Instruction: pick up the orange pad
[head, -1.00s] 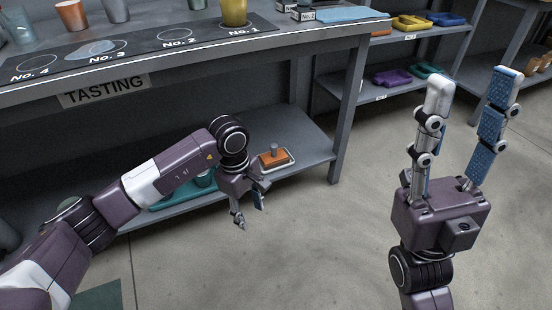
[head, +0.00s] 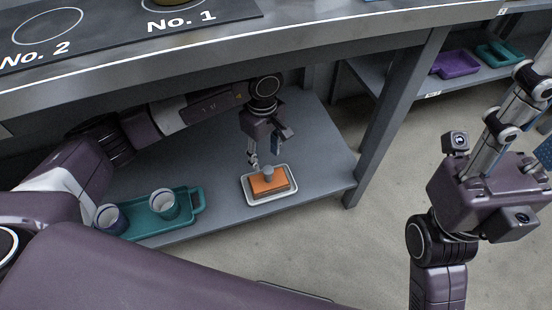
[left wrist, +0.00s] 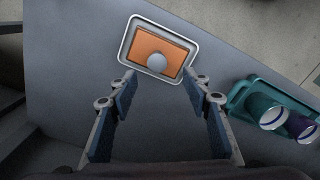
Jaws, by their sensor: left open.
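The orange pad (head: 275,184) has a grey knob on top and lies in a small white tray (head: 284,197) on the lower shelf of the tasting table. In the left wrist view the orange pad (left wrist: 146,52) is ahead, just beyond my fingertips. My left gripper (head: 265,160) is open and empty, pointing down just above and behind the pad; it also shows in the left wrist view (left wrist: 164,83). My right gripper (head: 540,110) is raised at the right, away from the pad, its fingertips partly cut off by the picture edge.
A teal tray (head: 193,208) with two cups (head: 164,204) stands left of the pad on the same shelf (head: 225,219). The tabletop (head: 300,32) overhangs it. A table leg (head: 385,125) stands to the right. Purple and teal trays sit on a farther shelf.

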